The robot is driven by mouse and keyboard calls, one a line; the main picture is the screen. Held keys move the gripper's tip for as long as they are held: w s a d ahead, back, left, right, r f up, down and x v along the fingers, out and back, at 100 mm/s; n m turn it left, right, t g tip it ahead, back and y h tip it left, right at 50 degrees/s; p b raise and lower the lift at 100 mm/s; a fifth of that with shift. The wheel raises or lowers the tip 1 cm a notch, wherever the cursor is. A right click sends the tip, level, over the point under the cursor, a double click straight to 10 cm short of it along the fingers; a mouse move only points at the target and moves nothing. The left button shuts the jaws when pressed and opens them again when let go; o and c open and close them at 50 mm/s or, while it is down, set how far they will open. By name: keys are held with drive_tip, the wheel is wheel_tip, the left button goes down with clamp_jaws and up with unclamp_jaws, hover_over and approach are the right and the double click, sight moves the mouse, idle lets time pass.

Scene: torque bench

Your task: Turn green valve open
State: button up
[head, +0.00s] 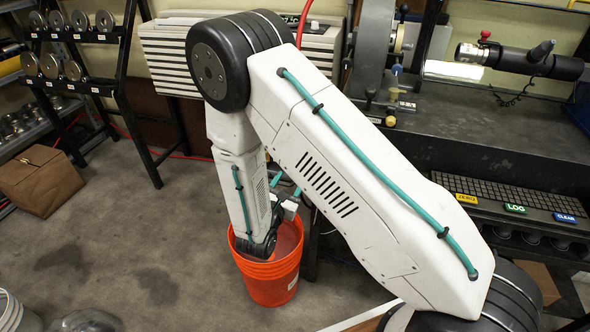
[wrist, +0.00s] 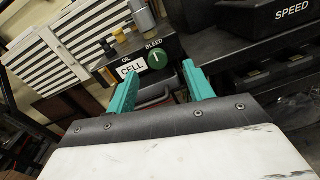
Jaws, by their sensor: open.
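The green valve is a round green knob (wrist: 157,60) with a pale mark on it, just below the word BLEED on a dark block, in the wrist view. A white CELL label (wrist: 131,69) is to its left. My gripper (wrist: 161,70) has two teal fingers spread apart, with nothing between them. The knob appears in the gap between the fingertips, beyond them; I see no contact. In the head view my gripper (head: 285,191) shows only partly, above the orange bucket, and I cannot make out the knob there.
An orange bucket (head: 268,280) stands on the floor below my gripper. A dark workbench (head: 470,125) runs along the right, with a keyed panel. A slatted light cabinet (wrist: 62,50) is at left in the wrist view, a SPEED box (wrist: 270,25) at right.

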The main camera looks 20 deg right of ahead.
drive_tip(key=f+x, duration=0.1)
drive_tip(key=x, duration=0.6)
drive_tip(key=shift+w+a+n+y, duration=0.2)
drive_tip(key=shift+w+n+y, duration=0.1)
drive_tip(key=shift+w, duration=0.1)
drive_tip(key=c, duration=1)
